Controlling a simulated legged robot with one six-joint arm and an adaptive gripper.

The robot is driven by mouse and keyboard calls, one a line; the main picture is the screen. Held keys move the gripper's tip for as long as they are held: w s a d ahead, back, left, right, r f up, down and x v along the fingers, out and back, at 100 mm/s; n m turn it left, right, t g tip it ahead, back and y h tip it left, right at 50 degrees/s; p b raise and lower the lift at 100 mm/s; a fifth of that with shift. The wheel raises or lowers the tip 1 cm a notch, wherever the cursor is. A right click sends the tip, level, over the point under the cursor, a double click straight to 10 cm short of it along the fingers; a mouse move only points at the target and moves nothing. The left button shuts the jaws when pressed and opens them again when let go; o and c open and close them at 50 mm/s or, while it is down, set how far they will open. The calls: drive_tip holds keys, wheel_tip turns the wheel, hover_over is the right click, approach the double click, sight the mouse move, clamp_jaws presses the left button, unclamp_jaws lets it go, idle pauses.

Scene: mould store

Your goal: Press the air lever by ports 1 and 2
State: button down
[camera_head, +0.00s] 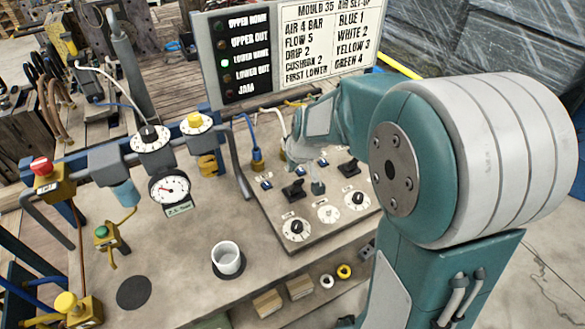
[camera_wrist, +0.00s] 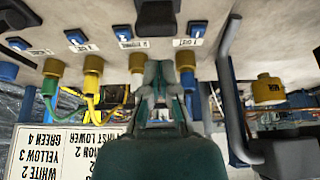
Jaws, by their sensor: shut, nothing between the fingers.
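The left black lever (camera_head: 293,190) stands on the sloped valve panel, low in front of the row of air ports. It shows at the top centre of the upside-down wrist view (camera_wrist: 158,20). A blue port (camera_wrist: 186,65) is beside a tag that seems to read 1 OUT. In the head view my gripper (camera_head: 316,186) hangs over the panel; contact cannot be told.
A second black lever (camera_head: 349,168) stands to the right. Hoses rise behind the ports. A gauge (camera_head: 170,188) and a white cup (camera_head: 227,258) are to the left. The LOWER HOME lamp on the indicator board (camera_head: 240,62) glows green.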

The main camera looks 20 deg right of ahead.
drive_tip(key=shift+r, duration=0.25)
drive_tip(key=a+v, duration=0.1)
drive_tip(key=v, duration=1)
drive_tip(key=shift+s+d+r, duration=0.15)
drive_tip(key=shift+d+r, duration=0.2)
drive_tip(key=shift+d, duration=0.15)
drive_tip(key=s+a+m+h, duration=0.1)
drive_tip(key=s+a+m, duration=0.1)
drive_tip(key=s, duration=1.6)
drive_tip(key=shift+s+r+t, duration=0.15)
drive_tip(key=shift+r+t, duration=0.25)
drive_tip(key=shift+r, duration=0.1)
